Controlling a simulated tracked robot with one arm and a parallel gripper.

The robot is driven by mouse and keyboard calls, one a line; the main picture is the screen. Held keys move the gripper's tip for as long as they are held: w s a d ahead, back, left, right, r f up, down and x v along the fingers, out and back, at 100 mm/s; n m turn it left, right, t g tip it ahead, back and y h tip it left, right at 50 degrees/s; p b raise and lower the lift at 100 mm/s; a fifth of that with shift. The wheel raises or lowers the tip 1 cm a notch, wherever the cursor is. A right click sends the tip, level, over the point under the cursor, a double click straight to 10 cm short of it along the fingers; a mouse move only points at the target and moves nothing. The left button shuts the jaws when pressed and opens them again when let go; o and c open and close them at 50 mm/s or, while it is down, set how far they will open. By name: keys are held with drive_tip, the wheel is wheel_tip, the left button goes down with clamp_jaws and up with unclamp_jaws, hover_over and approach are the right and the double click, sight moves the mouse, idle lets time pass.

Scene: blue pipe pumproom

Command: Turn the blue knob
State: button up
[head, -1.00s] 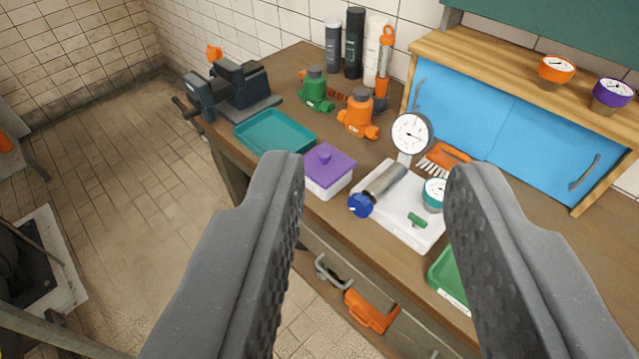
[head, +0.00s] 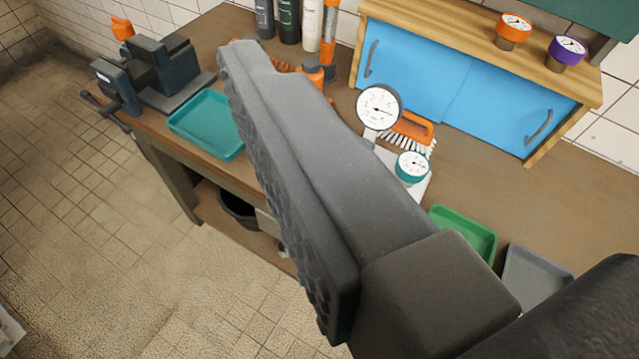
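The blue knob is hidden in this view, behind my gripper (head: 310,160). The white-faced gauge (head: 378,107) stands upright on the workbench, just right of the gripper finger. A smaller teal gauge (head: 412,166) sits on the white base plate (head: 421,187), of which only a right part shows. One dark grey finger with a ribbed edge crosses the middle of the view, its tip at the upper left. The other finger cannot be made out, so the opening does not show. Nothing is seen held.
A teal tray (head: 207,125) and a vise (head: 160,70) are at the left of the bench. A green tray (head: 465,234) and grey tray (head: 535,277) lie at the right. A blue-doored cabinet (head: 455,95) stands behind. Tiled floor (head: 100,250) is open at the lower left.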

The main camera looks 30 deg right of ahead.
drive_tip(key=w+a+f+m+t, duration=0.1)
drive_tip(key=w+a+f+m, duration=0.15)
drive_tip(key=w+f, duration=0.55)
drive_tip(key=w+a+f+m, duration=0.1)
drive_tip(key=w+a+f, duration=0.3)
drive_tip(key=w, duration=0.5)
drive_tip(key=w+d+f+m+h+p, duration=0.1)
drive_tip(key=w+d+f+m+h, duration=0.25)
drive_tip(key=f, duration=0.65)
drive_tip(key=d+f+m+g+h, duration=0.1)
drive_tip(key=d+f+h, duration=0.15)
drive_tip(key=f, duration=0.45)
drive_tip(key=d+f+m+g+h, duration=0.1)
drive_tip(key=d+f+h, duration=0.15)
drive_tip(key=f, duration=0.55)
drive_tip(key=s+d+f+m+g+h, duration=0.1)
drive_tip(key=s+d+f+g+h, duration=0.3)
drive_tip(key=s+d+f+h, duration=0.3)
drive_tip(key=shift+y, duration=0.55)
drive_tip(key=x, duration=0.9)
drive_tip(key=f+x, duration=0.1)
drive_tip(key=x, duration=0.3)
drive_tip(key=shift+s+d+b, duration=0.2)
drive_tip(key=shift+d+b, duration=0.2)
drive_tip(key=shift+c, duration=0.2)
